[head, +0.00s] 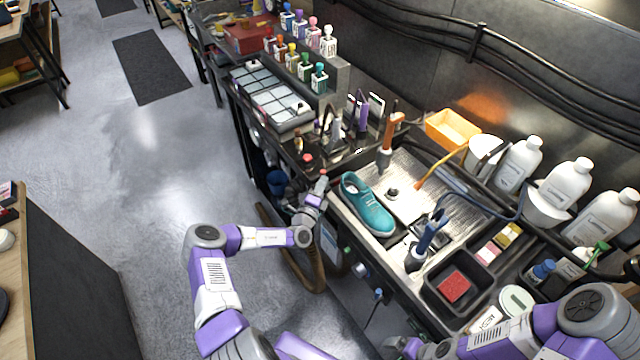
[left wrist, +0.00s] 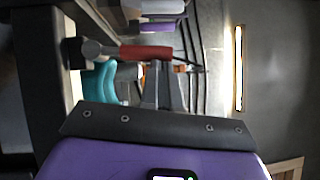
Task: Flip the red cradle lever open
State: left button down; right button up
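In the left wrist view a red lever (left wrist: 146,52) runs sideways from a grey pivot (left wrist: 92,49), across the tips of my left gripper. The teal sneaker (left wrist: 98,82) is behind it. My left gripper (head: 320,184) is at the bench's front edge, just left of the sneaker, and largely hides the lever there. Its finger gap, and whether it touches the lever, cannot be told. My right arm is at the lower right; its finger state is unclear.
An orange-handled tool (head: 391,131) and a blue-handled tool (head: 430,236) stand upright beside the sneaker. A black tray (head: 431,297) holds a red block. White bottles (head: 566,184) line the back. The floor (head: 150,200) left of the bench is clear.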

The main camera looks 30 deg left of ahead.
pick_arm(q)
jog(key=shift+w+a+r, duration=0.25)
jog(key=shift+a+r, duration=0.05)
jog(key=shift+r, duration=0.05)
pick_arm(e)
jog(key=shift+r, duration=0.4)
pick_arm(q)
jog(key=shift+a+r+p, duration=0.1)
jog(key=shift+r+p, duration=0.05)
jog(key=shift+p, duration=0.15)
